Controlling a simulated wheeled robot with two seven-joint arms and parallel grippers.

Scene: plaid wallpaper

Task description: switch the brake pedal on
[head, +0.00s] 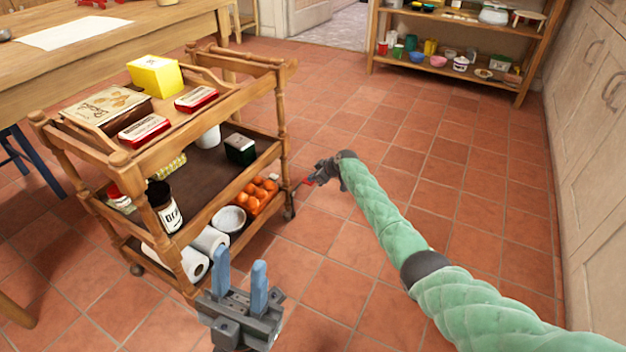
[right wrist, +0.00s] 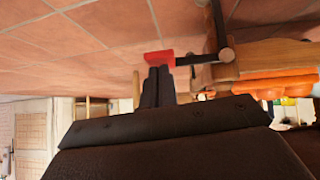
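The brake pedal (head: 309,181) is a small red tab low beside the caster at the trolley's right corner. In the right wrist view, the red pedal (right wrist: 158,58) sits at the end of a dark bar. My right gripper (head: 318,172) is at the pedal, at the end of the green arm. Its dark fingers (right wrist: 160,72) are together, with their tips at the pedal's lower edge; I cannot tell whether they touch. My left gripper (head: 240,275) has blue fingers, apart and empty, in front of the trolley. The wooden trolley (head: 180,158) stands on its casters.
The trolley carries boxes, tins, a jar, paper rolls, a bowl and an orange crate (head: 256,196). A wooden table (head: 120,50) stands behind it at left. A shelf (head: 455,75) stands at the back, and cabinets (head: 590,130) line the right. The tiled floor between is clear.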

